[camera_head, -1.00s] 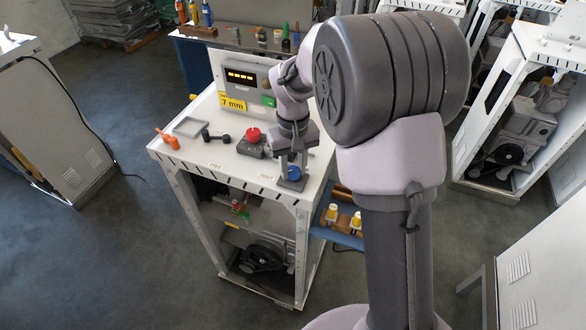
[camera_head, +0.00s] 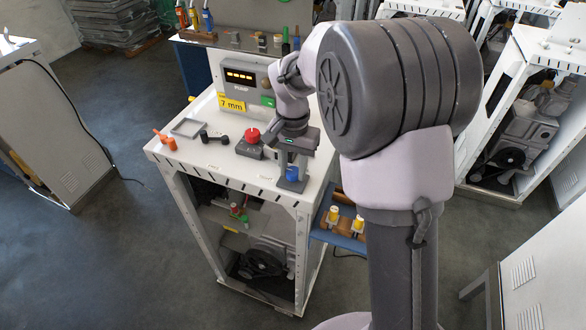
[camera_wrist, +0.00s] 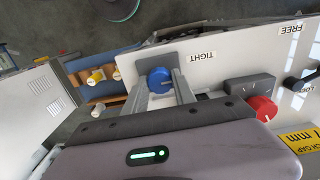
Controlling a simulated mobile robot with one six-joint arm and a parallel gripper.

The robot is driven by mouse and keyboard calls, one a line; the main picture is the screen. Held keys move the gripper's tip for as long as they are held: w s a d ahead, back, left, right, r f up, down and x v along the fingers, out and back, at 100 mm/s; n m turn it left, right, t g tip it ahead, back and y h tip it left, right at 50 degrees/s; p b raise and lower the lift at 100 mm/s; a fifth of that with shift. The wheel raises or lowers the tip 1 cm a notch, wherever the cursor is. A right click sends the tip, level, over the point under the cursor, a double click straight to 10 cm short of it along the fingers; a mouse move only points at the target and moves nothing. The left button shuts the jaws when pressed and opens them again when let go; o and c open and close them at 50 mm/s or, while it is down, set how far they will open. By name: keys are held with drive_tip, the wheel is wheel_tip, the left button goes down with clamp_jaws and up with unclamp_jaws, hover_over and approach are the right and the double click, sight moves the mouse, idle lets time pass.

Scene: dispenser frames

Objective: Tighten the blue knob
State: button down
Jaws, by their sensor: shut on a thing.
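The blue knob (camera_head: 292,173) sits on a grey block near the right front corner of the white cabinet top. In the wrist view the blue knob (camera_wrist: 159,80) lies between two grey fingers, beside a label reading "TIGHT". My gripper (camera_head: 291,168) points down at it from above and is shut on its sides. The wrist view shows my gripper (camera_wrist: 160,88) with one finger on each side of the knob. The contact faces are partly hidden.
A red knob (camera_head: 253,135) on a dark grey box stands close to the left of my gripper. A dark lever (camera_head: 214,137), a grey tray (camera_head: 187,127) and an orange part (camera_head: 164,138) lie farther left. A display panel (camera_head: 245,84) stands behind.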

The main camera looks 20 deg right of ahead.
sight(293, 170)
drive_tip(key=shift+r, duration=0.1)
idle(0.3)
drive_tip(key=c, duration=1)
unclamp_jaws()
wheel_tip(293, 170, up, 17)
drive_tip(key=p, duration=0.3)
drive_tip(key=shift+r+p, duration=0.15)
drive_tip(key=shift+p, duration=0.25)
drive_tip(key=s+a+f+n+t+b, duration=0.1)
drive_tip(key=s+f+t+b, duration=0.1)
drive_tip(key=s+f+b, duration=0.6)
drive_tip(key=s+a+f+t+y+b, duration=0.1)
drive_tip(key=s+f+t+b, duration=0.1)
drive_tip(key=s+f+b, duration=0.6)
drive_tip(key=s+a+f+n+t+y+b, duration=0.1)
drive_tip(key=s+f+b, duration=0.7)
drive_tip(key=shift+s+a+f+n+t, duration=0.1)
drive_tip(key=shift+a+f+n+t, duration=0.2)
drive_tip(key=shift+f+t, duration=0.1)
